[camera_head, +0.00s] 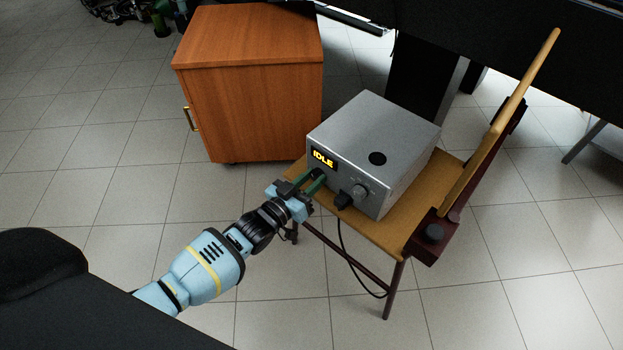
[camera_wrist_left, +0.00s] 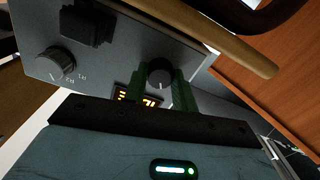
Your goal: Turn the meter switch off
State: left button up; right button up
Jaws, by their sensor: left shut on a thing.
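The meter is a grey metal box (camera_head: 375,140) with a lit yellow display (camera_head: 323,158) reading IDLE. It stands on a wooden chair seat. My left gripper (camera_head: 318,180) is at its front panel, just below the display. In the left wrist view, its green fingers (camera_wrist_left: 161,88) are on either side of a small round black knob (camera_wrist_left: 160,72) and shut on it. A pale line marks the knob's face. The display (camera_wrist_left: 135,98) is partly hidden behind the gripper there. My right gripper is not in view.
A grey dial (camera_head: 359,192) and a black plug (camera_head: 343,201) with a hanging cable are right of the gripper on the panel. The chair's backrest (camera_head: 500,125) rises at the right. A wooden cabinet (camera_head: 250,105) stands behind left.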

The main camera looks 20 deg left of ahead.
pick_arm(q)
jog(key=o, duration=0.8)
jog(key=shift+c, duration=0.2)
jog(key=shift+o, duration=1.2)
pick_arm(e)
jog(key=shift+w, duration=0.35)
pick_arm(q)
jog(key=shift+s+a, duration=0.15)
jog(key=shift+s, duration=0.4)
jog(key=p+v, duration=0.2)
jog(key=v, duration=0.4)
jog(key=shift+s+a, duration=0.15)
jog(key=shift+s, duration=0.25)
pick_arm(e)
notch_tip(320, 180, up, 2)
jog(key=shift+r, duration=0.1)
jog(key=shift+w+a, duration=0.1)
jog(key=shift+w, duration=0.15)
